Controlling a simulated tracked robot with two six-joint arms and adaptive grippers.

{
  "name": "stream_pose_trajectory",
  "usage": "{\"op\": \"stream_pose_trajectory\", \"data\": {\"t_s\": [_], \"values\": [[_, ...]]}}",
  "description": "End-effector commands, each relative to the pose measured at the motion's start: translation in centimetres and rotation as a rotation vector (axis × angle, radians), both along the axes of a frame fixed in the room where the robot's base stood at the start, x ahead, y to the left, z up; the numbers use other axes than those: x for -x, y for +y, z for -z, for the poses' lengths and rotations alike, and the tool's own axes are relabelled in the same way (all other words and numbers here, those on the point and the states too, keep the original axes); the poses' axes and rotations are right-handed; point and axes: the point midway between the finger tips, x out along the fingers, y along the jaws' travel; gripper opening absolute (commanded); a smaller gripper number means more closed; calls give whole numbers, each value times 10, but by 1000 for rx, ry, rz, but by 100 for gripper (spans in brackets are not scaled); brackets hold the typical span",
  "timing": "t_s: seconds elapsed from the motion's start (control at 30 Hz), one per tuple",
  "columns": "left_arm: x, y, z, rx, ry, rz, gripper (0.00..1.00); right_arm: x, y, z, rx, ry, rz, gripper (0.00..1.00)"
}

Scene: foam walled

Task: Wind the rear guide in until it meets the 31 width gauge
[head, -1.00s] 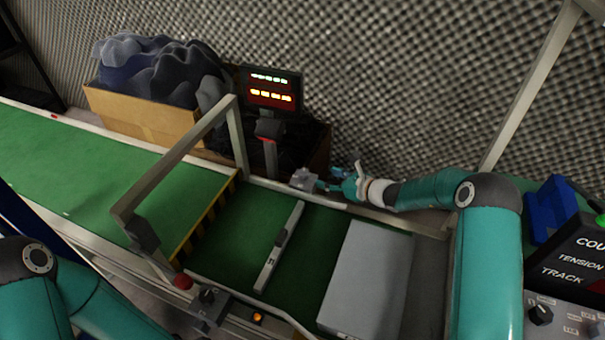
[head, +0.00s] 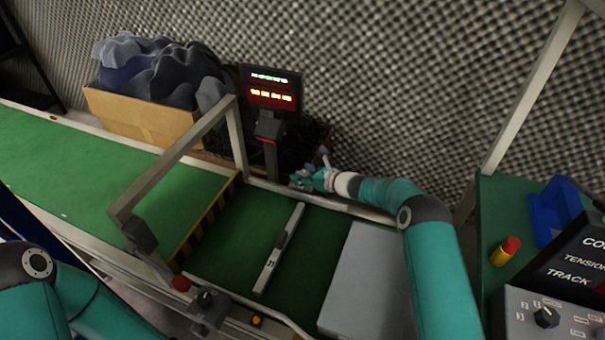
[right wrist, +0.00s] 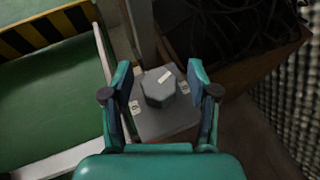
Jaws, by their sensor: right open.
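The width gauge (head: 270,270), a pale bar with a dark grip and a marking that looks like 31, lies across the green belt. The rear guide (head: 345,207) is the pale rail along the belt's far side; a narrow gap seems to show between it and the gauge's far end. My right gripper (head: 300,182) is behind the rail. In the right wrist view its open fingers (right wrist: 157,82) stand either side of a grey hexagonal knob (right wrist: 158,92) on a grey block, with space at both sides. My left arm shows at lower left; its gripper is not visible.
A grey box (head: 365,280) lies right of the gauge. A display post (head: 270,130) and a dark-edged bin stand behind the knob. A control panel (head: 560,300) is at right.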

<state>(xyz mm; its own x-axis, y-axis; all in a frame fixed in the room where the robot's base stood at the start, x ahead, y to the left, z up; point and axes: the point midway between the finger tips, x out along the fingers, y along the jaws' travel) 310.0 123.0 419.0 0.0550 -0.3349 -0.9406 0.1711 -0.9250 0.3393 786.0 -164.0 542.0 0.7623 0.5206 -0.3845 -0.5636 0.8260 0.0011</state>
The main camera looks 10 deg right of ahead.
Motion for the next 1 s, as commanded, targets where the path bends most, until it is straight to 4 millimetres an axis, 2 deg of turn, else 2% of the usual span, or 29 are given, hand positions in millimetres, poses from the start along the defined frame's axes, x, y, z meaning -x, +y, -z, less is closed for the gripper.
{"op": "stream_pose_trajectory", "data": {"t_s": [0.07,0.4,0.57,0.77,1.0], "values": [[0,0,0,0,0,0,60,0,0,0,0,0,0,58],[0,0,0,0,0,0,60,0,-1,0,0,0,1,1],[0,0,2,0,0,0,60,-1,-1,0,0,-5,-7,0],[0,0,17,0,0,0,60,-3,-1,0,-5,-20,-76,0],[0,0,53,0,0,0,60,-4,0,3,-5,-23,-213,0]]}}
